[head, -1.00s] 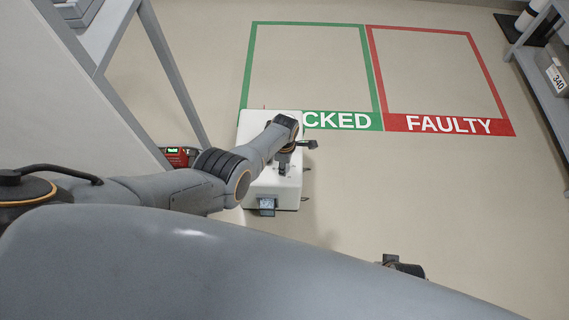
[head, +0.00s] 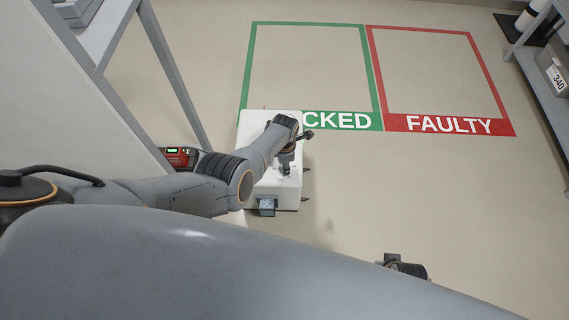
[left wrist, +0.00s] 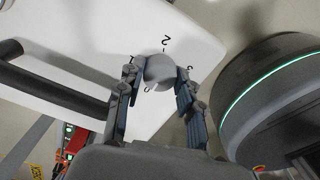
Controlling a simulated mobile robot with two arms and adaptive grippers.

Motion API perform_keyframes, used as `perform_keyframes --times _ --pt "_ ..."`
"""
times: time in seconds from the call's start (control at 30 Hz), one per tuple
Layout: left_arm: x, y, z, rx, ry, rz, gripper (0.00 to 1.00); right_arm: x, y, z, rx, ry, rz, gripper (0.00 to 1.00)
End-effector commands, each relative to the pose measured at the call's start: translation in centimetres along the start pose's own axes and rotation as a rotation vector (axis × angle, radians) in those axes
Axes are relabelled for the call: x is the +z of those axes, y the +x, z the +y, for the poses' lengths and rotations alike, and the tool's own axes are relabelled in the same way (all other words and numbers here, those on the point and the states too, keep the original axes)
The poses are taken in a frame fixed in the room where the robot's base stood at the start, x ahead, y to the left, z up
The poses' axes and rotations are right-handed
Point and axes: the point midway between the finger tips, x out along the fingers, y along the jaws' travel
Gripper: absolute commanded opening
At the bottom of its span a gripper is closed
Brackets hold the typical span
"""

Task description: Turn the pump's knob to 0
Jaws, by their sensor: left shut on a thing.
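The pump is a white box; its pale top shows in the head view (head: 253,127) and in the left wrist view (left wrist: 215,45). Its round grey knob (left wrist: 159,70) sits between the two fingers of my left gripper (left wrist: 160,82), which is shut on it. Printed figures ring the knob; a 2 is clear beyond it, the others are small or partly covered. I cannot make out a pointer mark on the knob. In the head view my left gripper (head: 286,165) reaches down onto the pump's top, and the knob is hidden there. My right gripper's fingers do not show.
A red device with a lit green display (head: 180,156) is left of the pump, by a grey rack leg. A dark handle bar (left wrist: 50,78) runs along the pump. Green and red floor frames (head: 442,124) lie beyond. A rack (head: 540,75) stands at right; open floor lies between.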

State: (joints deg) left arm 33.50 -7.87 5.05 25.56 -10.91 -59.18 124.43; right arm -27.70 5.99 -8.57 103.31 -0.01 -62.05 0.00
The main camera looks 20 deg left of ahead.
Motion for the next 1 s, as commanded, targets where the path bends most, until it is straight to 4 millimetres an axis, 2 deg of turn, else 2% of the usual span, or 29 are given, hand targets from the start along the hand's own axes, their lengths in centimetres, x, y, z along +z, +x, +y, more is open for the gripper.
perform_keyframes --times 0.23,0.27,0.33,0.37,0.77,1.0 --pt "-0.19 0.04 0.01 -0.001 -0.003 0.003 0.05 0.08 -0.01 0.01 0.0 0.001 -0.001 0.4" --pt "-0.2 0.04 0.01 -0.001 -0.003 0.003 0.42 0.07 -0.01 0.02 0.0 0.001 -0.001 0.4" --pt "-0.18 0.04 0.01 -0.001 -0.002 0.003 0.56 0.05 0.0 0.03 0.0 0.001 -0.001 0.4" --pt "-0.17 0.04 0.01 -0.001 -0.002 0.002 0.59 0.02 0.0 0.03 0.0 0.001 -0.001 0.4" --pt "-0.06 0.0 0.02 0.0 0.031 0.001 0.59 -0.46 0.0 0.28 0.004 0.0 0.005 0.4" --pt "-0.11 -0.03 0.08 0.001 0.259 0.001 0.59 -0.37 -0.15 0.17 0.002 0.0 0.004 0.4"
